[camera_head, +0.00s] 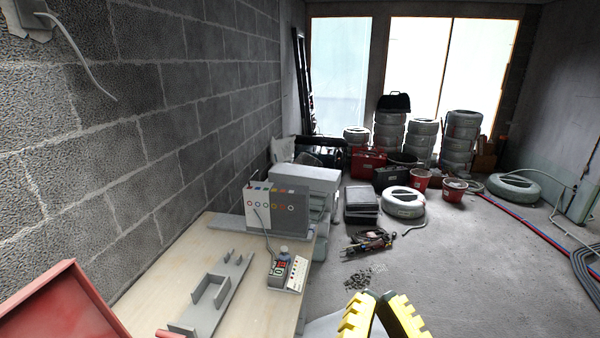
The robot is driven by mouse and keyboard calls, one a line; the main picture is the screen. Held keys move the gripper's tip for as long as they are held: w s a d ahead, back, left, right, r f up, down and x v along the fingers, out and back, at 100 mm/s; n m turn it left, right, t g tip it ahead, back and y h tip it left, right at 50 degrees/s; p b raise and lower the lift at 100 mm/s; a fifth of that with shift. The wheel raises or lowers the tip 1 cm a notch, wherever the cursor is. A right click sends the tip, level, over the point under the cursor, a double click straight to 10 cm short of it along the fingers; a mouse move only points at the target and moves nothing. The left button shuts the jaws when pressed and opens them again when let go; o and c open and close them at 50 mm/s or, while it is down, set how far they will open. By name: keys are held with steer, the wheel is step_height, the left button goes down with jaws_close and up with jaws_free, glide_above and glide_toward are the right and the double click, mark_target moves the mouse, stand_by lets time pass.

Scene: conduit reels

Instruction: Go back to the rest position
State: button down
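My gripper (379,298) shows at the bottom edge, right of the wooden workbench (140,285). Its two yellow and black fingers lean toward each other, with their tips close together. I cannot tell whether they are open or shut, and no held object shows. The rest of my arm is out of the picture. On the bench stand a grey box with coloured ring marks (277,212), a small handheld device with coloured buttons (280,262) and a grey bracket-like fixture (212,292). The gripper is apart from all of these.
A red panel or box (62,308) fills the lower left corner. A block wall (190,95) runs along the left. Tyre stacks (462,140), red buckets (454,190) and a cable bundle (368,242) are on the floor. The right-hand concrete floor (480,270) is mostly clear.

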step_height(320, 180, up, 29)
steer(key=n+p, duration=0.1)
steer(key=p, duration=2.7)
steer(key=shift+w+f+n+p, duration=0.15)
steer(key=shift+n+p, duration=0.15)
